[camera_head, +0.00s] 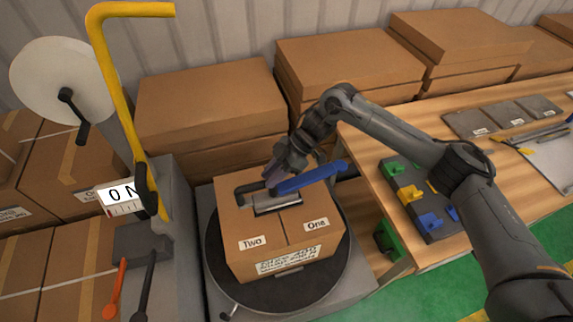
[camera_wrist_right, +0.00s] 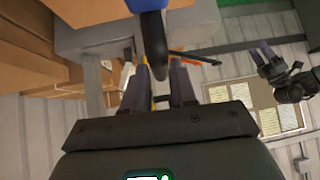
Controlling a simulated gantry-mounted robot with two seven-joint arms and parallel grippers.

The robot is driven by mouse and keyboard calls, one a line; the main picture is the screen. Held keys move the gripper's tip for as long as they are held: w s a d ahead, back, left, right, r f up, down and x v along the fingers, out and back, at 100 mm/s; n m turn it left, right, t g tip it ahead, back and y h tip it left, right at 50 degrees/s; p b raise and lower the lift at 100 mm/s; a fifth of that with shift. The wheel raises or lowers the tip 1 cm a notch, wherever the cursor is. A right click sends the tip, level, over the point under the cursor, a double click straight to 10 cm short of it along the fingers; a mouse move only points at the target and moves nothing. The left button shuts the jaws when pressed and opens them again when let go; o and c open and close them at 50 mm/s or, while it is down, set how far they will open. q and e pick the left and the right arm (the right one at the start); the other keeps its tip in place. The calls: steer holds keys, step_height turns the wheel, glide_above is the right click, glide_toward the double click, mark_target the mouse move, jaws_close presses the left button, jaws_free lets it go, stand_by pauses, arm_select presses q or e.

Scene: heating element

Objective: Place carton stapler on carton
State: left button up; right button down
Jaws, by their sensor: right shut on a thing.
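The carton stapler (camera_head: 312,178) has a long blue handle and a grey metal body. My right gripper (camera_head: 275,175) is shut on it at the carton's top. The stapler overlaps the top face of the brown carton (camera_head: 236,222); I cannot tell whether it touches or hovers just above. The carton has labels "Two" and "One" and stands on a round black turntable (camera_head: 222,280). In the right wrist view, a black and blue part of the stapler (camera_wrist_right: 153,45) shows by my right fingers (camera_wrist_right: 165,85). My left gripper (camera_wrist_right: 262,58) appears at the right there, its opening unclear.
A yellow bent pole (camera_head: 110,60) with a scale-like "ON" sign stands left of the carton. A wooden table (camera_head: 440,110) with coloured holders (camera_head: 410,195) is at the right. Stacked cartons (camera_head: 210,100) line the back. Orange and black levers (camera_head: 117,285) stand front left.

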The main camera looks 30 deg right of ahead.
mark_target(258, 183)
steer(key=a+f, duration=0.1)
steer(key=a, duration=0.2)
steer(key=w+a+f, duration=0.1)
steer(key=shift+a+f, duration=0.3)
steer(key=shift+a, duration=0.1)
steer(key=shift+f, duration=2.1)
steer(key=c, duration=1.2)
jaws_free()
steer(key=shift+d+f, duration=0.1)
steer(key=shift+f, duration=0.1)
steer(key=shift+c, duration=0.2)
steer(key=o, duration=0.3)
steer(key=shift+o, duration=0.2)
steer(key=shift+r, duration=0.1)
